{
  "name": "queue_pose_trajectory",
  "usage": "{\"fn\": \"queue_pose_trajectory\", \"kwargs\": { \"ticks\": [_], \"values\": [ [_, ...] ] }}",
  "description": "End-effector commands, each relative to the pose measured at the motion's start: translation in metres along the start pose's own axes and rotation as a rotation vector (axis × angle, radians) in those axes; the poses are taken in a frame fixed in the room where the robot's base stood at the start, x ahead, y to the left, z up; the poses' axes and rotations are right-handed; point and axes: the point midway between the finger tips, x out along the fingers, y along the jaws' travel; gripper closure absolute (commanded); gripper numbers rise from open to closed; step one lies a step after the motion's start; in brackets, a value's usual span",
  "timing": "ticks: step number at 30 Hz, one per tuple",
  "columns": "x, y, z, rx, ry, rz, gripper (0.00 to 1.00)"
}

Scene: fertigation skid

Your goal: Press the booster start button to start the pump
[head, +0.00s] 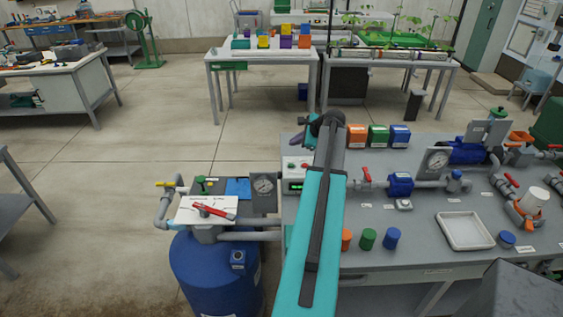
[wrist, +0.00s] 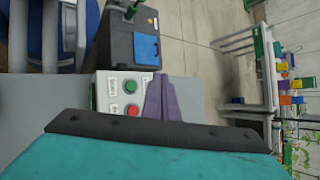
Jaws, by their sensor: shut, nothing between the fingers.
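A pale control box (wrist: 103,95) carries a round green button (wrist: 131,87) and a round red button (wrist: 132,109). A small label beside the green button appears to read START. The box (head: 291,177) also shows in the head view at the left end of the bench, partly behind my arm. My gripper (head: 297,142) has purple fingers, shut and empty, near the far side of the box. In the wrist view the gripper (wrist: 161,78) is just right of both buttons, covering part of the box's face and a label there. The green button is uncovered. I cannot tell whether the fingers touch the box.
A gauge (head: 263,185) and a red-handled valve (head: 213,210) stand by the blue tank (head: 208,272) left of the box. Orange, green and blue boxes (head: 378,136) stand right of my arm.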

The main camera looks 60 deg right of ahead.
Motion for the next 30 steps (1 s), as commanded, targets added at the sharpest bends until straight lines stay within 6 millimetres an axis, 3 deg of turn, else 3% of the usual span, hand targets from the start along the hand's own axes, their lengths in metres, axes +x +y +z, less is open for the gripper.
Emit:
{"fn": "queue_pose_trajectory", "kwargs": {
  "ticks": [17,30],
  "values": [
    [0.001,0.0,-0.001,0.002,0.0,-0.001,1.0],
    [0.024,0.017,-0.017,0.002,-0.001,-0.001,1.0]
  ]
}}
